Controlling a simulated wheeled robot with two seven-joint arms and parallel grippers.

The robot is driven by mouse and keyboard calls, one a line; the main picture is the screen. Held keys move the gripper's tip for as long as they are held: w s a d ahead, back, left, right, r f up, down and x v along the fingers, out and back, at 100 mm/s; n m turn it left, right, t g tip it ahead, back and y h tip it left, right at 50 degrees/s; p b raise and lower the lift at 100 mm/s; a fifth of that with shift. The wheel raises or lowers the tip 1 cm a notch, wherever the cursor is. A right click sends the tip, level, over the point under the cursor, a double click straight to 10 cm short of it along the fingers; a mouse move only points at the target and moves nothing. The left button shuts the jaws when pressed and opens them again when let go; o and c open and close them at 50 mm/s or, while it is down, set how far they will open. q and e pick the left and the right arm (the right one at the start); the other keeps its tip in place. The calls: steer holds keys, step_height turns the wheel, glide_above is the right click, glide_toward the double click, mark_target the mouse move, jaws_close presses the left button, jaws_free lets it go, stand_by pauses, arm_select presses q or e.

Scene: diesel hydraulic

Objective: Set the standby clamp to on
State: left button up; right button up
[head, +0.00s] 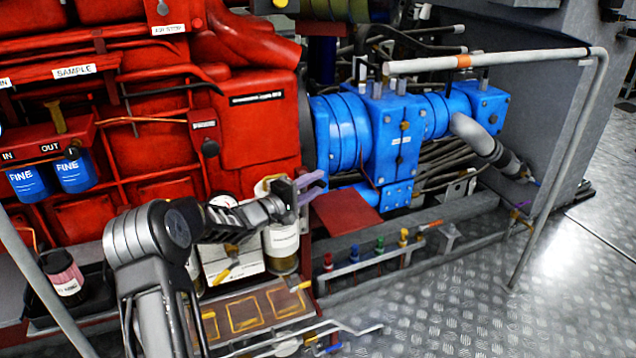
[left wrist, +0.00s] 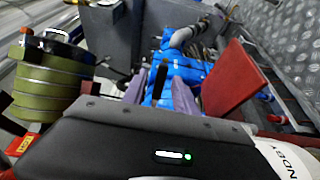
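My left gripper (head: 314,187) reaches in from the left in the head view, in front of the red engine. Its two purple fingers are apart, with nothing seen between them; they also show in the left wrist view (left wrist: 160,95). A white label (left wrist: 292,160) ending in "NDBY" is cut off at the lower right of the left wrist view. The clamp itself I cannot pick out for certain, nor its setting. A flat red plate (head: 345,212) lies just right of and below the fingertips; it also shows in the left wrist view (left wrist: 232,80). My right gripper is not in view.
A blue pump assembly (head: 388,135) is behind and right of the gripper. A white container (head: 282,240) stands below it. A grey handrail (head: 560,150) runs at the right. Small coloured valves (head: 380,245) line the front rail. The chequer-plate floor (head: 450,300) is clear.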

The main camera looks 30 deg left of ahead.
arm_select(q)
steer(key=v, duration=0.6)
steer(key=shift+s, duration=0.15)
steer(key=shift+p, duration=0.3)
steer(key=shift+c, duration=0.5)
